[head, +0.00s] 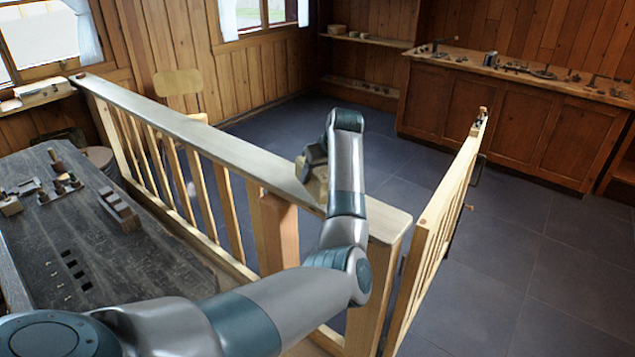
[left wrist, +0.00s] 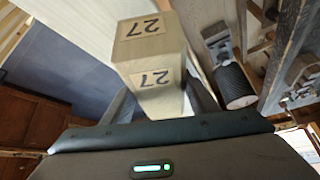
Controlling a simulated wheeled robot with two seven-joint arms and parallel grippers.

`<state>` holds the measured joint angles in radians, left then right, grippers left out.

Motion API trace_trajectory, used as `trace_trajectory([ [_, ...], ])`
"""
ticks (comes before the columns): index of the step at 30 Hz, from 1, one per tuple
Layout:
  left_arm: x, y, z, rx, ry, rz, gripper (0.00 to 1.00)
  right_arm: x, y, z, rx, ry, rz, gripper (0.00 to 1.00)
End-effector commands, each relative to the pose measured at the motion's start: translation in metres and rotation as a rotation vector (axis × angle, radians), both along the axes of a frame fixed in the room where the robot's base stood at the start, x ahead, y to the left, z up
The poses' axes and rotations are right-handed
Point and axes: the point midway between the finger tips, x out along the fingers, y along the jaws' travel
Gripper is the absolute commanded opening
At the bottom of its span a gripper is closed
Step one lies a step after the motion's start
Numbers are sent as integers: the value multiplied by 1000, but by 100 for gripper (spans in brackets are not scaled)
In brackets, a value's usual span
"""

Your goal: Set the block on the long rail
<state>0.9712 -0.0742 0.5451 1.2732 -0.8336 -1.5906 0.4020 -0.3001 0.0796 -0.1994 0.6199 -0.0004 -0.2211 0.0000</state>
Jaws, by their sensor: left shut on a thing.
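The long rail (head: 215,130) is a grey-topped wooden rail on pale balusters, running from back left to front right in the head view. My left gripper (head: 313,172) is over its right-hand part, pointing down. It is shut on a pale wooden block (left wrist: 150,62), which carries "27" labels on two faces in the left wrist view. In the head view the block (head: 319,190) is partly hidden by my arm and appears at the rail's top. I cannot tell whether it touches the rail. My right gripper is not in view.
A dark workbench (head: 110,250) with small wooden pieces stands left of the rail. A pale gate (head: 440,215) stands at the rail's right end. Tiled floor (head: 510,225) is clear beyond. A cabinet (head: 500,115) with tools on top is at the back.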

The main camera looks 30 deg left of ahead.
Motion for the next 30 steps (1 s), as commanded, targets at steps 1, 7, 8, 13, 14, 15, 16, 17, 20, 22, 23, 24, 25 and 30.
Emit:
trace_trajectory([
  [1, -1, 0, -5, 0, 3, -1, 21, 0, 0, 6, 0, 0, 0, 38],
  [7, -1, 0, -26, 0, 1, 1, 21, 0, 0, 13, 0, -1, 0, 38],
  [8, -1, 0, -27, 0, 0, 0, 21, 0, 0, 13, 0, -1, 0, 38],
  [13, 0, 0, -29, 0, -2, 0, 21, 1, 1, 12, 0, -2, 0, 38],
  [14, 0, 0, -29, 0, -2, 0, 21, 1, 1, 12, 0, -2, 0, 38],
  [15, 0, 0, -29, 0, -2, 0, 21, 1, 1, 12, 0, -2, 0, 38],
  [16, 0, 0, -29, 0, -2, 0, 21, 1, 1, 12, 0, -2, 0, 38],
  [17, 0, 0, -29, 1, -1, 1, 21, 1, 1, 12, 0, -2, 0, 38],
  [20, 0, 0, -31, 0, 0, 1, 21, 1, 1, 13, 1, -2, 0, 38],
  [22, -1, 0, -32, -1, 0, 1, 70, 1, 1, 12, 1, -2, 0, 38],
  [23, -1, 0, -32, -1, 0, 1, 72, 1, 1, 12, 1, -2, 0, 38],
  [24, -1, 0, -32, -1, 0, 1, 72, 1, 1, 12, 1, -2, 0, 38],
  [25, -1, 0, -32, -1, 0, 1, 72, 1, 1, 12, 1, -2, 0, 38],
  [30, -1, 0, -32, -1, 0, 1, 72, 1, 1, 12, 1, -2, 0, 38],
])
